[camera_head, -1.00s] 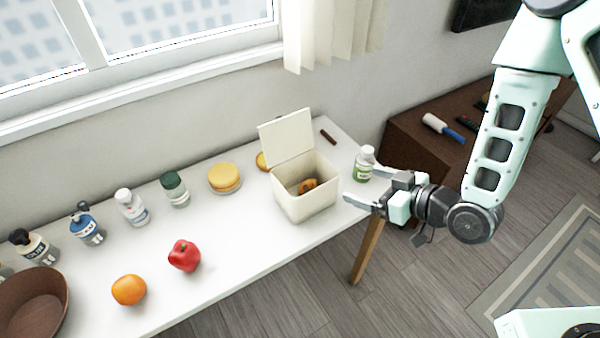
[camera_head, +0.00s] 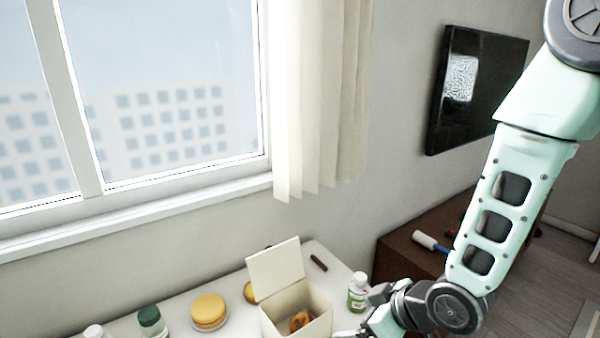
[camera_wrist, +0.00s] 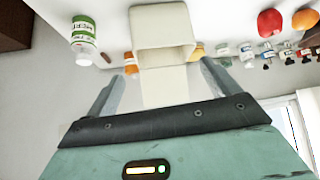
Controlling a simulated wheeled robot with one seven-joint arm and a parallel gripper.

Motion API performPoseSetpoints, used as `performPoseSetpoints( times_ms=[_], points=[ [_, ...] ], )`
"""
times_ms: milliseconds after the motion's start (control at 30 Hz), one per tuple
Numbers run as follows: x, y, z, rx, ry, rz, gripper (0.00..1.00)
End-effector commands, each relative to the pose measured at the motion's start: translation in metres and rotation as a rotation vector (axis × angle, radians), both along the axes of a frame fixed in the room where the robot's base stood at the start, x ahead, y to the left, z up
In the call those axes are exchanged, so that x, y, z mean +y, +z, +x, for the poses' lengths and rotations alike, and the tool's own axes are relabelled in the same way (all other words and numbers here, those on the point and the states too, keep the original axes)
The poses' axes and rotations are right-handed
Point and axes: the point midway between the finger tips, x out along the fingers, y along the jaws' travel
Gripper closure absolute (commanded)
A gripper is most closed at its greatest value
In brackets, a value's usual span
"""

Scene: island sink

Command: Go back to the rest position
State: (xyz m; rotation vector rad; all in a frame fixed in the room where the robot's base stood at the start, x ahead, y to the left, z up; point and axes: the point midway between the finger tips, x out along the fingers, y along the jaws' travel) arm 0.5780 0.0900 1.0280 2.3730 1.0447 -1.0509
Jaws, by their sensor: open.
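An orange-brown item (camera_head: 299,320) lies inside the box. A white bottle with a green label (camera_head: 357,293) stands behind my gripper; in the wrist view this bottle (camera_wrist: 84,38) is left of the fingers, apart from them. The box (camera_wrist: 163,55) shows ahead of the fingers.
The white table (camera_head: 235,290) also holds a yellow round stack (camera_head: 208,310), a green-capped jar (camera_head: 152,321) and a dark bar (camera_head: 319,262). A brown cabinet (camera_head: 400,258) with a lint roller (camera_head: 430,241) stands at right. A window, curtain (camera_head: 320,100) and wall screen (camera_head: 477,90) are behind.

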Motion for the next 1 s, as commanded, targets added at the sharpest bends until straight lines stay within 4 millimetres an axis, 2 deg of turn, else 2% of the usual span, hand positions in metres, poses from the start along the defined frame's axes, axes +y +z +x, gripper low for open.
performPoseSetpoints(
  times_ms=[167,500,600,733,1000],
  points=[
    [-0.001,0.032,-0.034,0.14,-0.042,-0.155,0.12],
    [-0.018,0.094,-0.146,0.442,-0.126,-0.376,0.12],
    [-0.023,0.105,-0.17,0.5,-0.136,-0.412,0.12],
    [-0.026,0.112,-0.186,0.539,-0.141,-0.436,0.12],
    [-0.027,0.113,-0.189,0.547,-0.143,-0.441,0.12]
  ],
)
